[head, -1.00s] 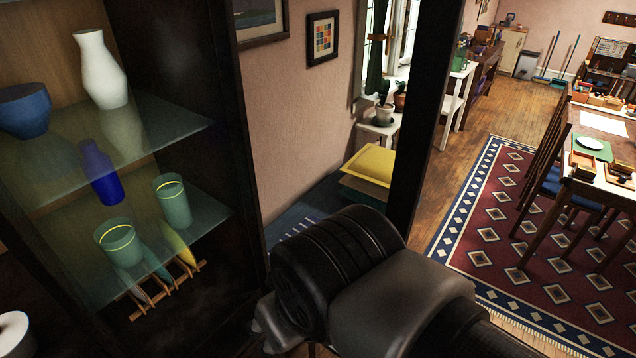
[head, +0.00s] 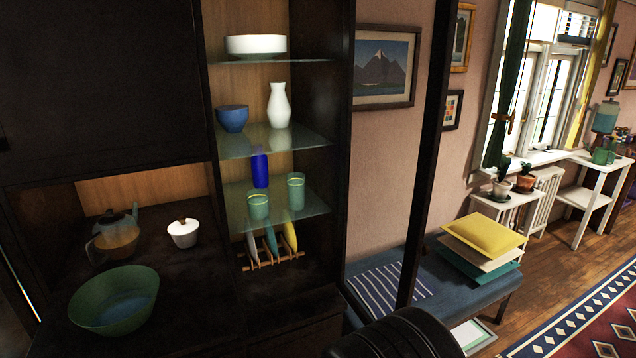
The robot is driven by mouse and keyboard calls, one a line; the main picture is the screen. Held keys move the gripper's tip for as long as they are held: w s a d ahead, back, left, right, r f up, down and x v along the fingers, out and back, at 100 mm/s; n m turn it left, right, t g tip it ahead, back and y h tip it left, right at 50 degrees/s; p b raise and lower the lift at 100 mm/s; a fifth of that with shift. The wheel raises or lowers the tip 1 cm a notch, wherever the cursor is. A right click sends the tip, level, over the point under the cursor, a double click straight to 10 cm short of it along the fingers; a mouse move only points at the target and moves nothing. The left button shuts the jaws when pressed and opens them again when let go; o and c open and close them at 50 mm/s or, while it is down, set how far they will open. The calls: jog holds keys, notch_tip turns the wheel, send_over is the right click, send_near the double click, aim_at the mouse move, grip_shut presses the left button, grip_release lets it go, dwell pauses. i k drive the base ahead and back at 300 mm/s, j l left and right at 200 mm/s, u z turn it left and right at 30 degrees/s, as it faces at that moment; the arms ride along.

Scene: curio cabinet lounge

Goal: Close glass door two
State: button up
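The glass door (head: 427,150) stands open, swung out from the right side of the display cabinet (head: 343,120). Its free edge shows as a dark upright bar, and the wall and bench show through the pane. The cabinet's shelf bay is uncovered. I cannot read a number on the door. A dark, rounded part of my arm shows at the bottom edge, below the foot of the bar. My gripper's fingers are out of the picture, and I cannot tell whether my arm touches the door.
Glass shelves hold a white bowl (head: 256,45), white vase (head: 279,105), blue bowl (head: 232,118), blue bottle (head: 260,168) and green cups (head: 296,191). A teapot (head: 115,238) and green bowl (head: 115,300) stand left. A bench (head: 450,285) with cushions (head: 484,236) lies behind the door.

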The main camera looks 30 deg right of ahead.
aim_at(447, 13)
jog(key=l+u, duration=0.45)
jog(key=l, duration=0.3)
jog(key=l+u, duration=0.45)
jog(key=l, duration=0.9)
jog(key=k+l, duration=0.15)
jog(key=l, duration=0.95)
jog(key=k+j, duration=0.1)
jog(key=j, duration=0.2)
jog(key=j+u, duration=0.1)
jog(key=j, duration=0.2)
jog(key=k+l, duration=0.15)
jog(key=l, duration=0.25)
jog(key=i+j, duration=0.1)
jog(key=j, duration=0.35)
